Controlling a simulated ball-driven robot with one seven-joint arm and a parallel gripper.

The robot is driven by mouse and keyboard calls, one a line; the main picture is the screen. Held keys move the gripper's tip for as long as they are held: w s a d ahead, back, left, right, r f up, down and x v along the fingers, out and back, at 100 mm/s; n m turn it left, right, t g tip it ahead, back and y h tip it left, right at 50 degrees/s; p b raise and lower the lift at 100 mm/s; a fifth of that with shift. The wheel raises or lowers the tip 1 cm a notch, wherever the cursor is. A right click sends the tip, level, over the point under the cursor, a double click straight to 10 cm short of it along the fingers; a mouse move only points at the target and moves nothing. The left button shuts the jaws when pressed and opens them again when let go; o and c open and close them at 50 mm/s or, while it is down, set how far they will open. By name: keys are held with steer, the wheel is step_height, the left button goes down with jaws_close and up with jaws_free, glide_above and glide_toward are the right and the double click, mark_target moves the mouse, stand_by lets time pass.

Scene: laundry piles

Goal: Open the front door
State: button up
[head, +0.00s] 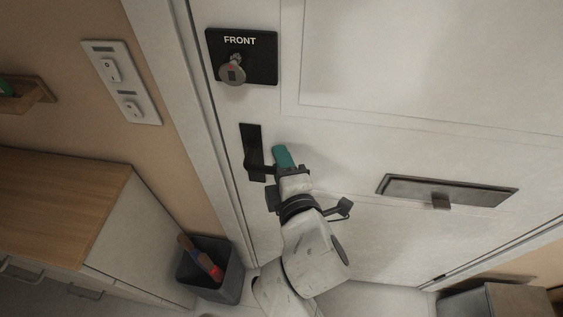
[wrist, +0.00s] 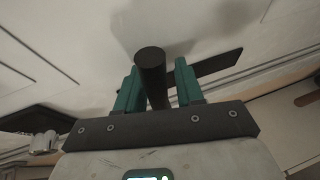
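The white front door (head: 350,60) fills the upper right of the head view and looks closed against its frame. A black plate (head: 251,145) on it carries the lever handle, which my gripper partly hides. In the wrist view the dark round bar of the handle (wrist: 151,65) points toward the camera between my teal fingers. My gripper (head: 284,158) is at the handle, and also shows in the wrist view (wrist: 158,88). Its fingers are apart on either side of the bar, with a gap visible on the right. A lock (head: 232,70) with a hanging key-like piece sits above on a black "FRONT" plate.
A metal mail slot (head: 447,190) is on the door to the right. Left of the door are a wall switch panel (head: 122,82), a wooden-topped cabinet (head: 60,200) and a dark bin (head: 212,270) with things in it. Another piece of furniture (head: 490,303) stands at lower right.

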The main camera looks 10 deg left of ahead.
mark_target(268, 158)
jaws_close()
steer(key=shift+f+b, duration=0.2)
steer(key=shift+b, duration=0.1)
steer(key=f+m+b, duration=0.1)
steer(key=b, duration=0.3)
steer(key=f+m+t+y+b, duration=0.1)
steer(key=m+b, duration=0.1)
steer(key=b, duration=0.1)
steer(key=a+f+m+t+b, duration=0.1)
steer(key=m+b, duration=0.1)
steer(key=b, duration=0.2)
steer(key=shift+f+y+b, duration=0.35)
steer(key=shift+y, duration=0.05)
steer(key=shift+a+f+m+t+b, duration=0.15)
steer(key=shift+m+t+b, duration=0.15)
steer(key=shift+m+b, duration=0.6)
steer(key=shift+b, duration=0.45)
steer(key=shift+a, duration=0.1)
